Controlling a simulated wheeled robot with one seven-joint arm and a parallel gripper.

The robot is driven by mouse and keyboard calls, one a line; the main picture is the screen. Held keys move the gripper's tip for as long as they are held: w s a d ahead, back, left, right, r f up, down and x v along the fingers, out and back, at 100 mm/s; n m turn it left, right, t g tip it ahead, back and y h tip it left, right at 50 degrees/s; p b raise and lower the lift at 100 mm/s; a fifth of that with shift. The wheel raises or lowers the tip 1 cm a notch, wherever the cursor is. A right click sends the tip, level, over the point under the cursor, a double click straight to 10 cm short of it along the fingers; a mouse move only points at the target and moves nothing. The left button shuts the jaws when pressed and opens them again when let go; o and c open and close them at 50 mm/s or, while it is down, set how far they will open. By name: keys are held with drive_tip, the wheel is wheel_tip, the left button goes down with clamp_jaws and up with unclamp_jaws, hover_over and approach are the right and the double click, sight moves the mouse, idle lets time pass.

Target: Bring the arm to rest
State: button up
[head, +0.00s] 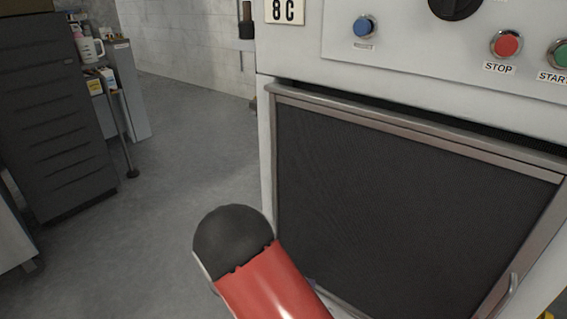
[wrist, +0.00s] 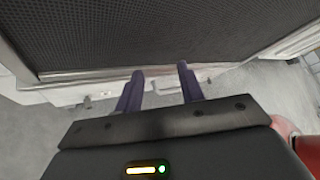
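My gripper (wrist: 160,78) shows in the wrist view with its two dark purple fingers apart and nothing between them. The fingertips point toward the lower edge of the washer's dark door panel (wrist: 170,35). I cannot tell whether they touch it. In the head view a red and black link of my arm (head: 262,275) rises from the bottom, in front of the washer door (head: 410,210).
The washer's upper panel holds a blue button (head: 364,26), a red stop button (head: 507,44), a green start button (head: 562,53) and a black knob (head: 455,3). A dark drawer cabinet (head: 50,120) stands at left. Grey floor (head: 185,140) lies clear between cabinet and washer.

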drive_tip(key=s+d+r+m+g+y+p, duration=0.1)
drive_tip(key=s+d+r+m+g+y, duration=0.1)
drive_tip(key=s+d+r+m+y, duration=0.45)
drive_tip(key=s+d+r+m+g+y+p, duration=0.1)
drive_tip(key=s+d+r+m+g+p, duration=0.15)
drive_tip(key=r+m, duration=0.85)
drive_tip(key=s+d+r+m+t+y+p, duration=0.2)
drive_tip(key=s+r+m+t+y, duration=0.3)
drive_tip(key=s+r+m, duration=0.6)
drive_tip(key=shift+s+r+m+t, duration=0.2)
drive_tip(key=shift+r+m+t, duration=0.5)
drive_tip(key=shift+r, duration=0.65)
